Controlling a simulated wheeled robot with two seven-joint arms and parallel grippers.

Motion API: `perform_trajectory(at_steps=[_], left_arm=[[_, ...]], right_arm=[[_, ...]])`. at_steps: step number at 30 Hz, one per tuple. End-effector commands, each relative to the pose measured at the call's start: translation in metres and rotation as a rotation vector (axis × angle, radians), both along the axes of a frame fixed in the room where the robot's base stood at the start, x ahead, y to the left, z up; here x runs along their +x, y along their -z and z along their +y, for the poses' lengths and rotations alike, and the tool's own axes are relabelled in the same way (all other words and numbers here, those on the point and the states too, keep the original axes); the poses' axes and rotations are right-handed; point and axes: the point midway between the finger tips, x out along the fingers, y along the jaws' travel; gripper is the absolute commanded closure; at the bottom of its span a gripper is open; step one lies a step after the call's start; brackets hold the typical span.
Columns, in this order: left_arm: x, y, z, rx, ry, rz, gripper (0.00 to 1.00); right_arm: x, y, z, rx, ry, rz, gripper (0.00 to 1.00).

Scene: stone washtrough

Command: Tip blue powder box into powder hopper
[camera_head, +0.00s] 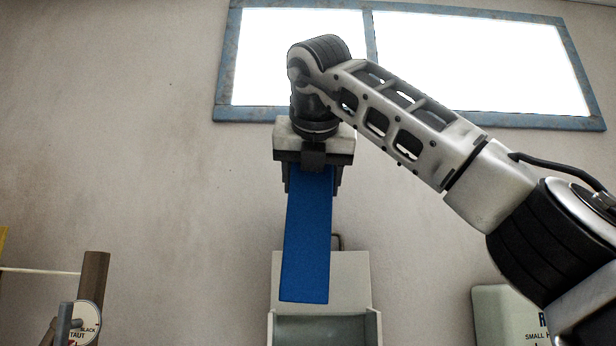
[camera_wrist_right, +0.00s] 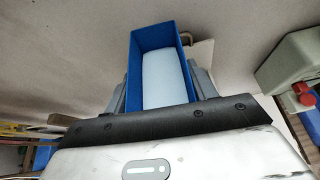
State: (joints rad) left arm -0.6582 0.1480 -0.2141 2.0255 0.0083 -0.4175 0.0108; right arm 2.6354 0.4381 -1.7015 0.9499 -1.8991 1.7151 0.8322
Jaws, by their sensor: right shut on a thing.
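The blue powder box (camera_head: 307,240) hangs from my right gripper (camera_head: 313,180) in the head view. The gripper is shut on the upper part of the box. In the right wrist view, the blue box (camera_wrist_right: 137,62) is between the fingers of my right gripper (camera_wrist_right: 160,90), and its open top shows pale powder inside. The box looks close to upright. A pale grey hopper (camera_head: 352,290) with an open front or top stands below and behind the box in the head view. The box covers part of it. My left gripper is not in view.
A pale box with lettering (camera_head: 508,312) stands at the lower right. A brown post (camera_head: 95,280) and a round labelled disc (camera_head: 86,322) are at the lower left. A blue-framed window (camera_head: 470,62) is in the wall above. A red knob (camera_wrist_right: 301,88) shows in the wrist view.

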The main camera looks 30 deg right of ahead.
Motion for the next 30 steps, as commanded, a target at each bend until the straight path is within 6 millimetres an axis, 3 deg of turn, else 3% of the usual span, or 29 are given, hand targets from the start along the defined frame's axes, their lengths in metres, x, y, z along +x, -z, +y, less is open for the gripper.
perform_trajectory(at_steps=[1, 12, 30], left_arm=[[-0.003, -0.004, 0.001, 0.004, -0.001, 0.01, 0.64], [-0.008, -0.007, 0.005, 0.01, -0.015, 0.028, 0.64], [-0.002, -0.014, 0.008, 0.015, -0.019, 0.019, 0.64]], right_arm=[[0.0, -0.008, -0.001, 0.026, -0.001, 0.002, 1.0], [0.0, -0.013, -0.002, 0.175, -0.001, 0.045, 1.0], [0.0, -0.015, -0.004, 0.239, -0.001, 0.063, 1.0]])
